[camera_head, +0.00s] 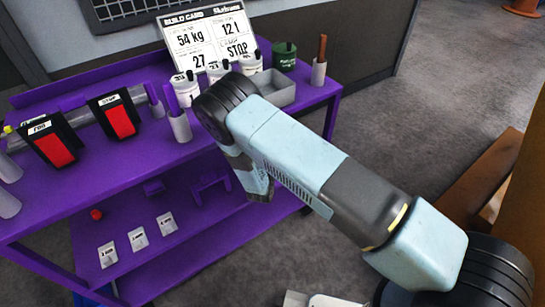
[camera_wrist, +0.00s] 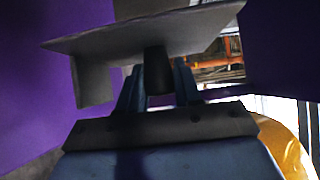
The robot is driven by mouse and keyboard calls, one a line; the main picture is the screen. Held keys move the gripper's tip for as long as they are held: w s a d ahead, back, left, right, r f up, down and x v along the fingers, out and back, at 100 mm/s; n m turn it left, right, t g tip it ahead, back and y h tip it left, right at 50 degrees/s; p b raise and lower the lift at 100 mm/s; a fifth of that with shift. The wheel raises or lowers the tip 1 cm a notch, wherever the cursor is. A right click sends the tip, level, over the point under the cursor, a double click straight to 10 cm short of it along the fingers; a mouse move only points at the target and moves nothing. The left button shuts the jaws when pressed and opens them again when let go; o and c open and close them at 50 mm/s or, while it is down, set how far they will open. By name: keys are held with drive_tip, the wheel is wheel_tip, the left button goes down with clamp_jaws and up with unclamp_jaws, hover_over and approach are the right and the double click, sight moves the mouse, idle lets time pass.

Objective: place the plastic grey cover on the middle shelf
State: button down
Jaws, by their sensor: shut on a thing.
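My gripper (camera_wrist: 158,85) is shut on the grey cover (camera_wrist: 130,40), holding it by a dark stem or tab between the fingers. The cover is a flat grey plate with a flange hanging down at its left, and it is in front of the fingers in the wrist view. In the head view my arm reaches over the right end of the purple cart, and the cover and fingertips are hidden behind it. The cart's shelf below the top (camera_head: 190,240) carries several small white cards and a red knob (camera_head: 96,214). Purple panels flank the cover in the wrist view.
A brown wooden piece (camera_head: 475,185) stands at right. Grey floor lies between.

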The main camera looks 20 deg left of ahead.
drive_tip(key=f, duration=0.1)
drive_tip(key=w+a+f, duration=0.1)
drive_tip(key=w+f, duration=0.1)
drive_tip(key=shift+w+a+f, duration=0.2)
drive_tip(key=shift+w+a, duration=0.05)
wheel_tip(320, 180, down, 3)
drive_tip(key=shift+w+f, duration=0.1)
drive_tip(key=shift+f, duration=0.05)
drive_tip(key=c, duration=0.8)
unclamp_jaws()
drive_tip(key=s, duration=1.2)
drive_tip(key=shift+a, duration=0.3)
